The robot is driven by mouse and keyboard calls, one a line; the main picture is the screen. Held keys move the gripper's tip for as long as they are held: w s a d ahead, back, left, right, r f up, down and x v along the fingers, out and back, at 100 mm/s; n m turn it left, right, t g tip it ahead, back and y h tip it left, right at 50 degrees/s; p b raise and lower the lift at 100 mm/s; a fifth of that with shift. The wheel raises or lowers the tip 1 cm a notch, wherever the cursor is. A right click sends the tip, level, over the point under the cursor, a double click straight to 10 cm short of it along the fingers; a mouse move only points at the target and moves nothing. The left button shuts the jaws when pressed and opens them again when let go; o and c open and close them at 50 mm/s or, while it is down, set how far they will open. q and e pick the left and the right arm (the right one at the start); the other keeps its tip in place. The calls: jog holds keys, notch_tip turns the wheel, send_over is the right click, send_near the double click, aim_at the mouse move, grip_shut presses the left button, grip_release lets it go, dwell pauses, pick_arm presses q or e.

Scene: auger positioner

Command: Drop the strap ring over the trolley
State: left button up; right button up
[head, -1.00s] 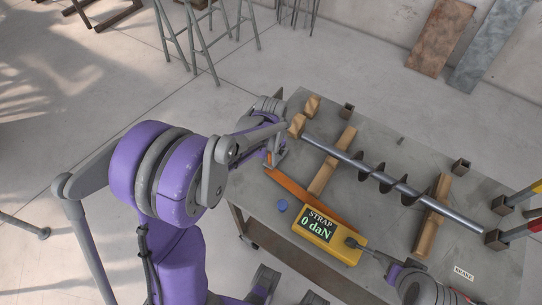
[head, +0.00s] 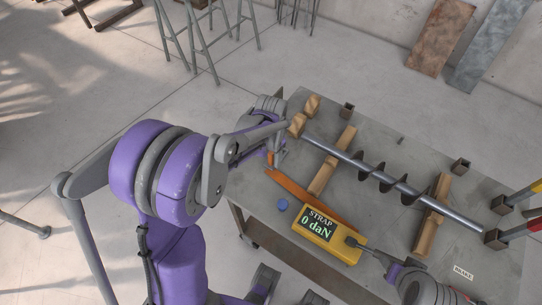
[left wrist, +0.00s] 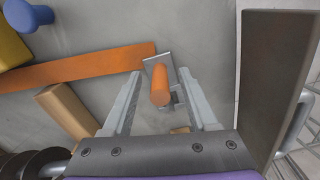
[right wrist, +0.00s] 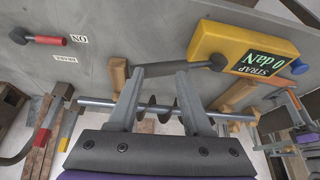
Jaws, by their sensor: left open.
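An orange strap (head: 310,197) runs from the yellow strap box (head: 329,240), whose display reads 0 daN, to the table's left end. In the left wrist view an upright orange peg or grip (left wrist: 160,86) stands at a small metal plate (left wrist: 157,58) by the strap's end; I cannot tell which part is ring and which trolley. My left gripper (left wrist: 160,74) is open, its fingers apart on either side of the orange piece. My right gripper (right wrist: 160,70) has its fingers apart at the box's grey lever (right wrist: 200,64). In the head view my left wrist partly hides the strap's end.
A steel auger (head: 375,175) lies across wooden blocks (head: 333,160) behind the strap. A blue knob (head: 282,205) is left of the box. A red handle (right wrist: 50,41) and a BRAKE label (head: 463,272) are at the table's right. Bare table (head: 255,195) shows at the left.

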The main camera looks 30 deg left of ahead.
pick_arm(q)
jog(key=r+p, duration=0.2)
jog(key=r, duration=0.1)
jog(key=r+p, duration=0.3)
jog(key=r, duration=0.1)
jog(key=r+p, duration=0.3)
jog(key=r, duration=0.1)
jog(key=shift+w+a, duration=0.15)
jog(key=shift+w, duration=0.2)
jog(key=w+a+r+n+t+p, duration=0.1)
jog(key=w+a+r+n+p, duration=0.2)
jog(key=w+a+r, duration=0.8)
jog(key=shift+w+a+r+n, duration=0.4)
jog(key=shift+a+r, duration=0.35)
jog(key=shift+r, duration=0.3)
pick_arm(e)
jog(key=w+r, duration=0.2)
jog(key=r, duration=0.5)
jog(key=w+r+t, duration=0.1)
jog(key=w+r, duration=0.2)
jog(key=r, duration=0.5)
jog(key=shift+w+r, duration=0.15)
jog(key=shift+w, duration=0.2)
